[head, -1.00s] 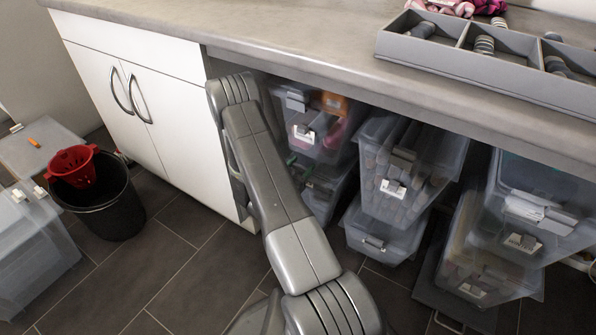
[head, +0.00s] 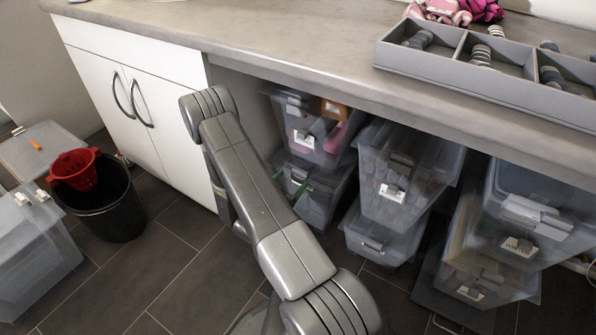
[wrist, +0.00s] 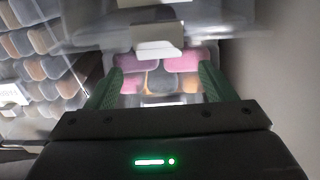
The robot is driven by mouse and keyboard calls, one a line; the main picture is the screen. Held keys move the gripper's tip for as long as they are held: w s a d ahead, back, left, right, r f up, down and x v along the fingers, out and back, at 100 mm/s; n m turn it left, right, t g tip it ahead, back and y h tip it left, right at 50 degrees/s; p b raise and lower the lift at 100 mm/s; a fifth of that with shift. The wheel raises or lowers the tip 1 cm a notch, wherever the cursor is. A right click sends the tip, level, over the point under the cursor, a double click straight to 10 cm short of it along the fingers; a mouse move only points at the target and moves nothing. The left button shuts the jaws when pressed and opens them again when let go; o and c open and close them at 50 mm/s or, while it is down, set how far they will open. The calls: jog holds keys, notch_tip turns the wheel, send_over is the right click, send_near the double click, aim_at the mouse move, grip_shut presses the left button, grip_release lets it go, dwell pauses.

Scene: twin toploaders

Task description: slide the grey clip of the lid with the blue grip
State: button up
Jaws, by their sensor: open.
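No lid with a blue grip can be made out in either view. My gripper (wrist: 160,90) has green fingers, spread apart with nothing between them. In the head view its green fingertips (head: 290,182) show at the left stack of clear bins, partly hidden by my arm. In the wrist view a pale clip or label (wrist: 158,40) on a clear bin lies just beyond the fingers; blur hides which it is. Pink and orange contents show behind the fingers. At the far left of the head view, a clear box (head: 30,250) carries small pale clips (head: 22,198).
Stacked clear bins (head: 405,185) stand under the worktop (head: 270,40), whose edge overhangs them. A white cabinet (head: 150,95) is on the left. A black bucket (head: 110,210) with a red basket (head: 78,172) stands on the dark floor. A grey tray (head: 470,75) rests on the worktop.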

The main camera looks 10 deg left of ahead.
aim_at(299, 172)
jog(key=p+v, duration=0.1)
jog(key=v, duration=0.6)
jog(key=b+x, duration=0.3)
jog(key=x, duration=1)
jog(key=shift+w+d, duration=0.15)
jog(key=shift+w, duration=0.2)
jog(key=shift+s+r+p, duration=0.1)
jog(key=shift+s+p, duration=0.2)
jog(key=shift+s+a, duration=0.3)
jog(key=shift+s, duration=0.15)
